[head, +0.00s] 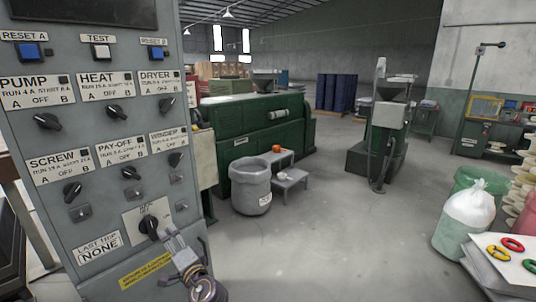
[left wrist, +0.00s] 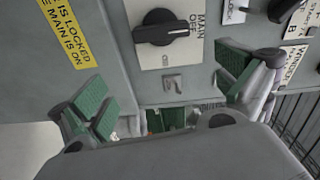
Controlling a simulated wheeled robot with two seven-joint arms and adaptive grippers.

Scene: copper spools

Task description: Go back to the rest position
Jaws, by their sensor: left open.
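My left gripper (head: 176,242) is at the lower part of the grey control panel (head: 150,60), just below and right of the black main switch knob (head: 149,225). In the left wrist view my left gripper (left wrist: 165,88) has its green-padded fingers spread wide with nothing between them. The main switch knob (left wrist: 167,27) shows beyond the fingers, near the top, with no finger around it. Its white line lies beside the MAIN OFF label. I cannot tell the exact gap to the panel. My right gripper is not in view.
Several other knobs and buttons cover the panel. A grey bin (head: 250,188) and a small step (head: 290,180) stand before a green machine (head: 240,130). A white sack (head: 467,215) and a stack with coloured rings (head: 512,244) are at right. The middle floor is clear.

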